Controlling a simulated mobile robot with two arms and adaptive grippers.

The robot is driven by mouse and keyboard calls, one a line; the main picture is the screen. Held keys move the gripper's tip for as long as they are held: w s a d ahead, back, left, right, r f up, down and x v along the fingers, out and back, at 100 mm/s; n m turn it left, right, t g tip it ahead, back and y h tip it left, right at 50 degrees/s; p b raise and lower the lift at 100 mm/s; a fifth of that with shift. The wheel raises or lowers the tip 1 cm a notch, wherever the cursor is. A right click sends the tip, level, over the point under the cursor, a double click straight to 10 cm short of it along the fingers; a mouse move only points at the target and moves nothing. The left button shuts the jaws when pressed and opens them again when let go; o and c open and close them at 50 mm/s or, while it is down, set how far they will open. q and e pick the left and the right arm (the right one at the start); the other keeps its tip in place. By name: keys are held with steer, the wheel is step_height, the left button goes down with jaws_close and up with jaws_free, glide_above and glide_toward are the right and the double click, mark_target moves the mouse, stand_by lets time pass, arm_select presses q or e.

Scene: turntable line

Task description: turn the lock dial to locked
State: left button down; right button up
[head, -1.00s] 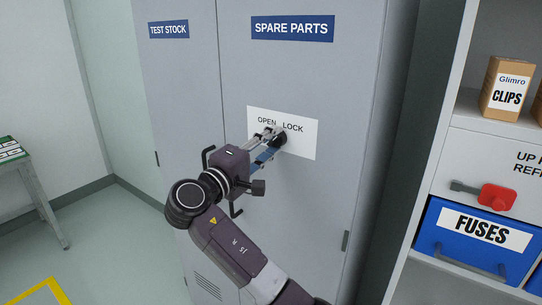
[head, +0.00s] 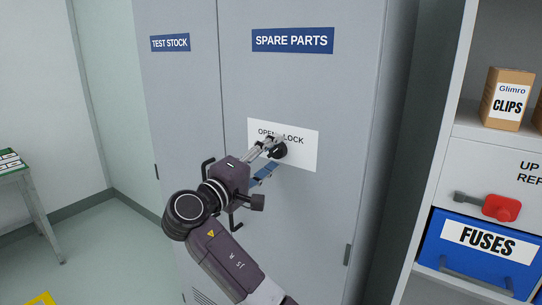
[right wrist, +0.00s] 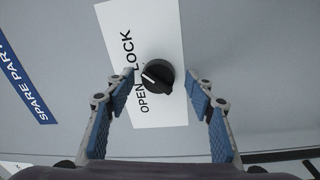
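The lock dial (head: 279,151) is a round black knob on a white plate (head: 305,150) marked OPEN and LOCK, on the grey SPARE PARTS cabinet door. In the right wrist view the dial (right wrist: 158,77) shows a white pointer line aimed between the two words. My right gripper (head: 267,159) is in front of the plate, close to the dial. In the right wrist view its blue-padded fingers (right wrist: 160,98) are spread apart, with clear gaps on both sides of the dial. They hold nothing. My left gripper is out of view.
A TEST STOCK door (head: 180,100) is at the left of the cabinet. At the right, a shelf holds a CLIPS box (head: 507,100), a red-handled lever (head: 502,207) and a blue FUSES bin (head: 480,245). A small table (head: 22,175) stands far left.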

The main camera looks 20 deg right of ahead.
steer(key=v, duration=0.7)
steer(key=shift+s+a, duration=0.15)
steer(key=shift+a, duration=0.1)
